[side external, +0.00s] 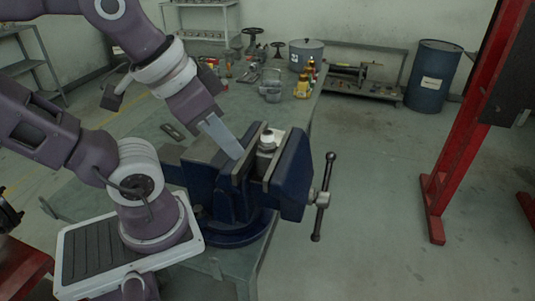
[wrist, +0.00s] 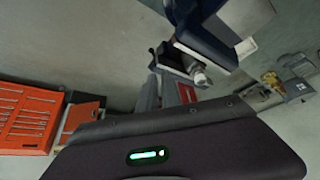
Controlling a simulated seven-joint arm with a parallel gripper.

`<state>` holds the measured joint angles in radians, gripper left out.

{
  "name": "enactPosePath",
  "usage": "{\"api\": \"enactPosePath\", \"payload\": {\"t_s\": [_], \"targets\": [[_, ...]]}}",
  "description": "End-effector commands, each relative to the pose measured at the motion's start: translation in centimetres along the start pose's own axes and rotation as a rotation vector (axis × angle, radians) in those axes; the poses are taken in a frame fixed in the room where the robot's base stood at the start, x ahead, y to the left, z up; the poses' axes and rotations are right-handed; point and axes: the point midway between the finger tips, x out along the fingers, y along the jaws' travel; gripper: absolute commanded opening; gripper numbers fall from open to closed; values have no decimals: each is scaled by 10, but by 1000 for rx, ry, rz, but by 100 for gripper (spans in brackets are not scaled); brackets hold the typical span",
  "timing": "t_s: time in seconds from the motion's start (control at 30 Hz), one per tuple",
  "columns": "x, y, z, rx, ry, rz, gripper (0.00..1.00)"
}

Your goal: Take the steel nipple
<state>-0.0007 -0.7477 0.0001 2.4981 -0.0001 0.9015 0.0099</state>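A blue bench vise (side external: 285,178) is bolted near the bench edge. A short, pale metal fitting (side external: 268,140), which looks like the steel nipple, stands upright at the vise jaws. In the wrist view a shiny cylindrical fitting (wrist: 200,77) shows beside the vise (wrist: 205,45), just past my fingers. My gripper (side external: 235,150) points down at a slant, to the left of the fitting and apart from it, with the fingertips near the left jaw. The side view shows the fingers as one flat plate, and the gap between them is unclear. I see nothing held.
The vise handle (side external: 323,195) sticks out on the right. Valves and a yellow-orange fitting (side external: 303,85) stand at the back of the bench (side external: 225,110), with a grey pot (side external: 306,55). A red post (side external: 465,125) and a blue drum (side external: 433,76) stand to the right.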

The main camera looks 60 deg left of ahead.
Motion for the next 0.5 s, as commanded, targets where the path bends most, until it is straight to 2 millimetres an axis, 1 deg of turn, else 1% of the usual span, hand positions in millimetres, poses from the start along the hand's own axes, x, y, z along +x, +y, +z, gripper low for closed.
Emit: {"api": "enactPosePath", "payload": {"t_s": [0.03, 0.07, 0.1, 0.13, 0.17, 0.2, 0.27, 0.3, 0.4, 0.5], "targets": [[0, -1, -3, 32, -10, -3, 20], [0, -3, -7, 77, -24, -5, 26], [0, -6, -14, 170, -52, -6, 33], [1, -9, -20, 262, -79, -5, 39], [2, -13, -28, 370, -111, 0, 40], [4, -19, -39, 531, -158, 17, 40], [9, -31, -55, 784, -225, 63, 40], [14, -39, -66, 948, -263, 104, 40], [26, -59, -86, 1311, -327, 229, 40], [37, -75, -98, 1574, -348, 347, 40]]}}
